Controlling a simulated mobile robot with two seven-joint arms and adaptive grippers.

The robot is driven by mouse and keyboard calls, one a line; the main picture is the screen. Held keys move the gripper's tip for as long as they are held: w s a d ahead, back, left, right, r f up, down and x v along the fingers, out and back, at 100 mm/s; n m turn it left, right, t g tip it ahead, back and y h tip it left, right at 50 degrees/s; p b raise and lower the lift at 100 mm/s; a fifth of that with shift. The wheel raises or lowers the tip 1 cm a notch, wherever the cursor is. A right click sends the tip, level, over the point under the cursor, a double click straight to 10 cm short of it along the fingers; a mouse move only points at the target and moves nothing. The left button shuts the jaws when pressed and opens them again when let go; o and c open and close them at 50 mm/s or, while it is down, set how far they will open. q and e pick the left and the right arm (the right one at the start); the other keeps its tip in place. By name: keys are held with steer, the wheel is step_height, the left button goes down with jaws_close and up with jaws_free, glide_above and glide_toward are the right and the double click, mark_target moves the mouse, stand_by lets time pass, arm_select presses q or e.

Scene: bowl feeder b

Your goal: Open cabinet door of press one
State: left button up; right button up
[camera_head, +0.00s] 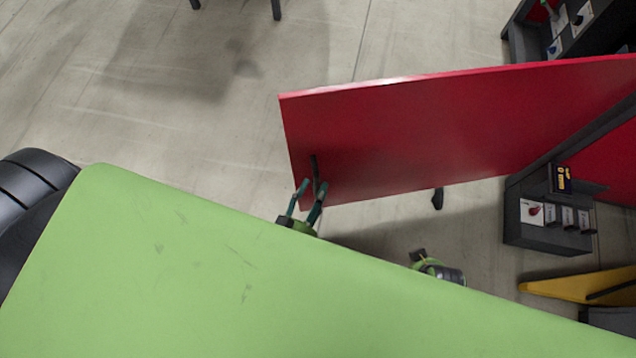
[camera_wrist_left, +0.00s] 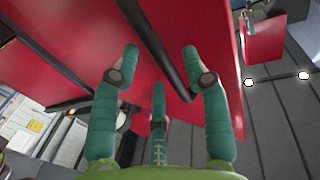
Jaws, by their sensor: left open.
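The red cabinet door (camera_head: 430,135) stands swung out from its dark frame at the right. Its dark bar handle (camera_head: 315,170) sits near the free left edge. My left gripper (camera_head: 309,190) is at that handle, with its teal fingers open. In the left wrist view, the black handle (camera_wrist_left: 160,45) runs down between the spread fingers of the gripper (camera_wrist_left: 160,65), against the red door (camera_wrist_left: 75,40). I cannot tell whether any finger touches the bar.
A dark control box (camera_head: 545,225) with a small display stands by the frame at right. A yellow panel (camera_head: 580,287) lies below it. Another dark cabinet (camera_head: 570,30) is at top right. Bare concrete floor (camera_head: 200,130) is free left of the door.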

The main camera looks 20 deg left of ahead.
arm_select(q)
steer(key=s, duration=1)
steer(key=shift+a, duration=0.4)
arm_select(e)
steer(key=shift+s, duration=0.1)
arm_select(q)
steer(key=shift+w, duration=0.15)
